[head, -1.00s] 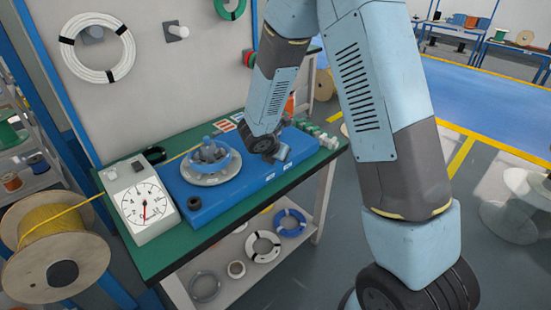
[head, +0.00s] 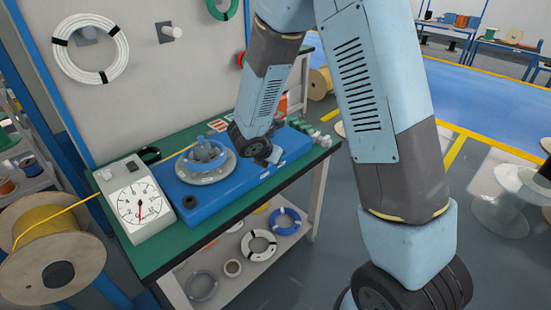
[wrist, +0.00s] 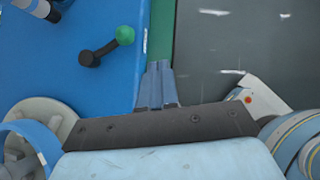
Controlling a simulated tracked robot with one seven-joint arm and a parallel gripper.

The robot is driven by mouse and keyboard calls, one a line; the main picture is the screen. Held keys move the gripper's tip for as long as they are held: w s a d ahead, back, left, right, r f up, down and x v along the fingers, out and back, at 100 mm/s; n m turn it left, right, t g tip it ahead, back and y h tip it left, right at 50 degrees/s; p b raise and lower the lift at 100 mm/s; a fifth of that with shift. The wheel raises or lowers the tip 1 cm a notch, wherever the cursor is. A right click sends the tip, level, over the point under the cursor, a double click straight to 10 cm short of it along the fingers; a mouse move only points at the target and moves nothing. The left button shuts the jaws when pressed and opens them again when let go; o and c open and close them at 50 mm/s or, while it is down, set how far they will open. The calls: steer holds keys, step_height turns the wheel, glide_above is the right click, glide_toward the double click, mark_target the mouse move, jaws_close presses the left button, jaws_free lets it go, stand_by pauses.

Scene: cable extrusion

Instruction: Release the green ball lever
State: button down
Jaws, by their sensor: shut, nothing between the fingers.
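The green ball lever shows in the wrist view as a green ball (wrist: 125,35) on a short black arm (wrist: 98,52), on top of the blue machine base (wrist: 75,75). My gripper (wrist: 157,66) has its fingers together and empty. It is apart from the lever, to the right of and below the ball in the wrist view, over the edge of the blue base. In the head view my gripper (head: 268,153) is at the right part of the blue base (head: 215,190). I cannot make out the lever there; my arm may hide it.
A grey round fixture with blue parts (head: 205,168) stands on the base. A dial gauge (head: 140,208) is at its left on the green table (head: 160,265). A yellow cable spool (head: 52,240) stands at the left. Small green-and-white parts (head: 310,133) lie at the table's far right.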

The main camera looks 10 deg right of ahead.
steer(key=s+a+r, duration=0.1)
steer(key=s+r, duration=0.4)
steer(key=r, duration=0.2)
steer(key=shift+s+a, duration=0.15)
steer(key=s+d+r+m+g, duration=0.2)
steer(key=s+d+r+m, duration=0.5)
steer(key=d+r+m, duration=0.55)
steer(key=s+d+r+m+y, duration=0.1)
steer(key=s+r+m+y, duration=0.1)
steer(key=s+r+m, duration=0.3)
steer(key=s+d+r+m+t+y, duration=0.1)
steer(key=s+d+r+m+y, duration=0.1)
steer(key=s+r+m, duration=0.3)
steer(key=s+m+y, duration=0.1)
steer(key=s+m, duration=0.2)
steer(key=m, duration=0.2)
steer(key=shift+s, duration=0.35)
